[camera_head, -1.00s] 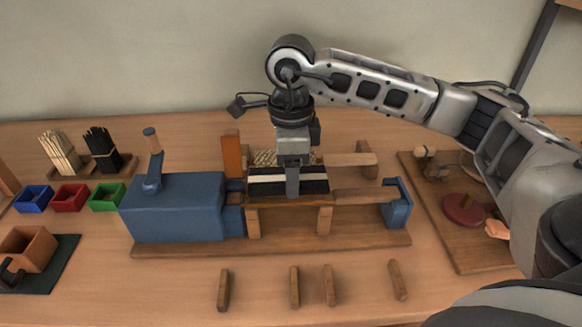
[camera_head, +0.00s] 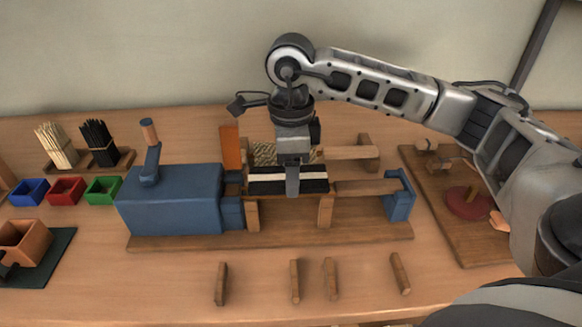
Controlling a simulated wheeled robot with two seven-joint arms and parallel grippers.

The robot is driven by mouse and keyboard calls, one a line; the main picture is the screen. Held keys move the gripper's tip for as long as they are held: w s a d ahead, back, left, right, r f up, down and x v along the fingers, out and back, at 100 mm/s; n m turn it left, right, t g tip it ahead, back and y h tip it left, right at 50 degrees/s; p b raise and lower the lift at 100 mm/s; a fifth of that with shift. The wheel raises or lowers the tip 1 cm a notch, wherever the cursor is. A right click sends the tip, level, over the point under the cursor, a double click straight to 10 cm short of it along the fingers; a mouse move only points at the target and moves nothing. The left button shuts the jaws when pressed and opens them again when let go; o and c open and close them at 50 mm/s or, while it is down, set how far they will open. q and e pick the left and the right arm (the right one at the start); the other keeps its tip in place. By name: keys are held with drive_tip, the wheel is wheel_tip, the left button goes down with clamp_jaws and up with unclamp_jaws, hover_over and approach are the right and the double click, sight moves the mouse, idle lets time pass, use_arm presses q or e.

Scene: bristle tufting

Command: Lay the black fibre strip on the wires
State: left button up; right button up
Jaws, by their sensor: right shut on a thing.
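My right gripper (camera_head: 292,190) points down over the middle of the blue winding fixture. It is shut on a black fibre strip (camera_head: 312,187), which lies level along the front of a cream strip (camera_head: 268,178). Another dark band shows behind the cream strip. The wires are too small or too covered to make out, so I cannot tell whether the strip touches them. The gripper fingers hide the strip's middle. My left gripper is not in view.
The blue box (camera_head: 172,203) with its crank stands left of the strips. A blue end bracket (camera_head: 399,196) stands right. Fibre bundles (camera_head: 98,142) and small coloured bins (camera_head: 66,191) are at far left. Several wooden pegs (camera_head: 295,281) lie in front. A board with a red disc (camera_head: 467,203) is right.

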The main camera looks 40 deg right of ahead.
drive_tip(key=shift+f+b, duration=0.75)
drive_tip(key=shift+f, duration=0.25)
idle(0.8)
drive_tip(key=o, duration=1.1)
drive_tip(key=shift+c, duration=0.2)
